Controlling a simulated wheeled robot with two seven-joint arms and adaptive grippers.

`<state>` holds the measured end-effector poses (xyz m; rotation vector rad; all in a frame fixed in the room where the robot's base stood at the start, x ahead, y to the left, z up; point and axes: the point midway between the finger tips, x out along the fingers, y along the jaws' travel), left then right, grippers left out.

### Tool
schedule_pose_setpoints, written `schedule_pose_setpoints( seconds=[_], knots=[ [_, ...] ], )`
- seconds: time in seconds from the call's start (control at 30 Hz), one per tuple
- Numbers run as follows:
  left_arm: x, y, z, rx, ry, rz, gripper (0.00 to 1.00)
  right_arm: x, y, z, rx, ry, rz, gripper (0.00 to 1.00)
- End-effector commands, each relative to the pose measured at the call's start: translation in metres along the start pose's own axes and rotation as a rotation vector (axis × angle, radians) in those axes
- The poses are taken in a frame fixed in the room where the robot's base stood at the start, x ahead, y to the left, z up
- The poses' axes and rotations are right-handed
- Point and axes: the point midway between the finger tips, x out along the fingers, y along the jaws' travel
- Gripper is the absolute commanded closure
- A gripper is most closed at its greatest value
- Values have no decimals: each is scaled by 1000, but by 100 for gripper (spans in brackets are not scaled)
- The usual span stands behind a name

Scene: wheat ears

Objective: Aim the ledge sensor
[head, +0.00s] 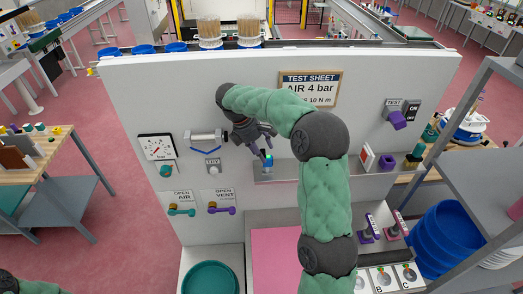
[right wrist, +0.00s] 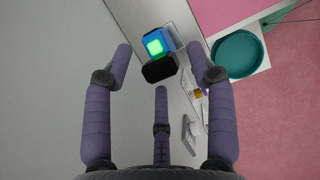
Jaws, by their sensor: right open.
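The ledge sensor (head: 268,161) is a small blue block on the grey ledge (head: 290,172) of the white panel. In the right wrist view the sensor (right wrist: 159,47) shows a lit green square on its blue face and a black part at its lower side. My right gripper (head: 262,143) is just above and left of the sensor in the head view. In the right wrist view the gripper (right wrist: 160,62) has its purple fingers spread, with the sensor beyond and between the tips; no contact is visible. My left gripper is out of view.
A red-white card (head: 367,159) and a purple block (head: 386,163) are right along the ledge. A teal bowl (head: 210,279) sits below.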

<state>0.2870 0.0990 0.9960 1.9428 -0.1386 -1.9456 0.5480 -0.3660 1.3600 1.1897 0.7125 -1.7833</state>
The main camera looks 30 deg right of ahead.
Motion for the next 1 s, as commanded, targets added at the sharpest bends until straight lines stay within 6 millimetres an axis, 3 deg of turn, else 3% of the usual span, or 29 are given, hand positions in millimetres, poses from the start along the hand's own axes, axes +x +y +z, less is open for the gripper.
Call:
schedule_pose_setpoints(
  seconds=[0.6, 1.0],
  knots=[
    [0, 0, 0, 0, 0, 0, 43, -102, 1, 0, 1, 1, 2, 43],
    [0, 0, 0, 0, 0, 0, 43, -116, 0, 2, 1, 0, -1, 43]
  ],
)
